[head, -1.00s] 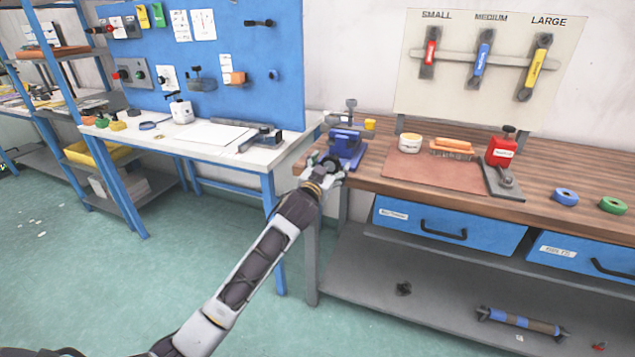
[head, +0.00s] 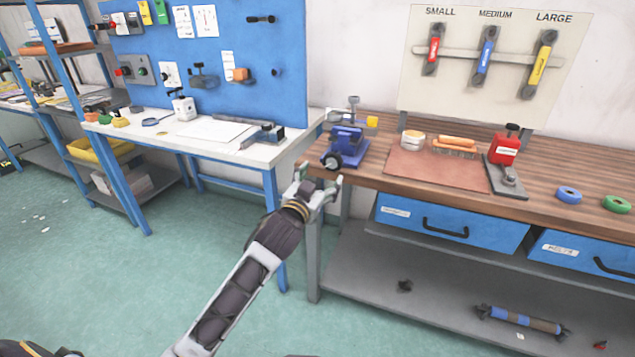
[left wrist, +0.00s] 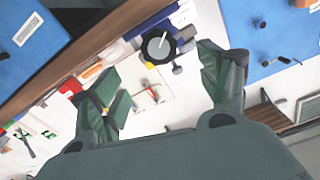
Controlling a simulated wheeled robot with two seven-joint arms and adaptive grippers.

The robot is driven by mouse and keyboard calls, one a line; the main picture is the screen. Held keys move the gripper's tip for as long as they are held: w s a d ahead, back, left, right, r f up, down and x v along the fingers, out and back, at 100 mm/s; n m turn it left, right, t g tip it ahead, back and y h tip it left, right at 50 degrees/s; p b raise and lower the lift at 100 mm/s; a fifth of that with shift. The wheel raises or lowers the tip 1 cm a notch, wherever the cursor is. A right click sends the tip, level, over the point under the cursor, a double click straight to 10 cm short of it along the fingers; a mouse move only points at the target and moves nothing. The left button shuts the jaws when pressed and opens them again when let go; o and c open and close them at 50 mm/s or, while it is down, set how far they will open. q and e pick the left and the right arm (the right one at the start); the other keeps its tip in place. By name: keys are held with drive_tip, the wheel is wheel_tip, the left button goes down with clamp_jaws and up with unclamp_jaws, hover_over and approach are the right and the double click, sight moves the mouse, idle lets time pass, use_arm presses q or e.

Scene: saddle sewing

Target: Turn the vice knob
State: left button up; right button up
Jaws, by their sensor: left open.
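The blue vice (head: 347,141) stands on the left end of the wooden bench. Its dark round knob (head: 332,160) faces the front, toward my arm. In the left wrist view the knob (left wrist: 158,45) shows as a black disc with a pale line, beyond and between the open fingers. My left gripper (head: 321,180) is open and empty, just in front of and below the vice, apart from the knob. It also shows in the left wrist view (left wrist: 165,85) with its green-grey fingers spread wide. My right gripper is not in view.
The wooden bench (head: 565,160) holds a brown mat (head: 430,168), a white tub (head: 411,140), an orange brush (head: 457,143) and a red device (head: 505,148). A blue drawer (head: 450,226) sits below.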

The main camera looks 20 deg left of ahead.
use_arm(q)
drive_tip(key=shift+s, duration=0.75)
